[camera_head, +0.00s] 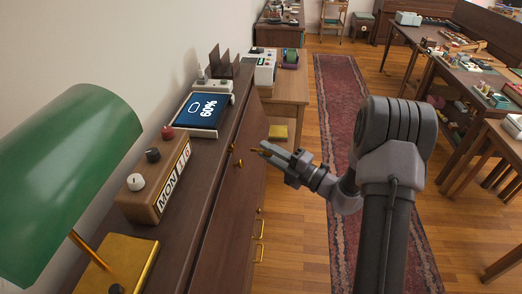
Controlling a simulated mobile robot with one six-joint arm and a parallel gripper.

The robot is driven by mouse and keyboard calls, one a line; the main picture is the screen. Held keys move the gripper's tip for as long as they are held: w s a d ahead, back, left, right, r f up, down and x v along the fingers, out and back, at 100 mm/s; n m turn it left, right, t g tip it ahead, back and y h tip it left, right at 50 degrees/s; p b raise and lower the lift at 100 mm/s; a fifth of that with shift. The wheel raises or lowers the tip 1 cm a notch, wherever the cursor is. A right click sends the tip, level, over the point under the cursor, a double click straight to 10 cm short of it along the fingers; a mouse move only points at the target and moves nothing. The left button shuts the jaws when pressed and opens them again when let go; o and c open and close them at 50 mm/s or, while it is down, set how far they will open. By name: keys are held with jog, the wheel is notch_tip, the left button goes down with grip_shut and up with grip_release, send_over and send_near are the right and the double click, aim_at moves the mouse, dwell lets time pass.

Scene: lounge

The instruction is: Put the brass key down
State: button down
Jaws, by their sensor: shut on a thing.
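My gripper (268,151) is in the middle of the view, beside the front of the dark wooden cabinet (225,205). It is shut on the brass key (260,151), of which only a small golden bit shows at the fingertips. The rest of the key is hidden by the fingers. The gripper points left toward the cabinet, close to its brass knobs. I cannot tell whether the key touches the cabinet.
On the cabinet top are a green lamp (70,175), a wooden block calendar (155,182) with knobs, and a tablet (201,111). A lighter table (287,95) stands beyond. A red rug (338,85) lies on the floor; tables crowd the right.

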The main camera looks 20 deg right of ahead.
jog(key=shift+s+d, duration=0.1)
jog(key=shift+d, duration=0.1)
dwell(0.3)
jog(key=s+a+f+m+t+h, duration=0.1)
jog(key=s+a+f, duration=0.1)
jog(key=s, duration=0.3)
jog(key=s+a+f+m+t+h, duration=0.1)
jog(key=s+a+f+h, duration=0.1)
jog(key=s+f, duration=0.2)
jog(key=shift+s+a+f, duration=0.25)
jog(key=shift+s+f, duration=0.1)
jog(key=shift+s, duration=0.3)
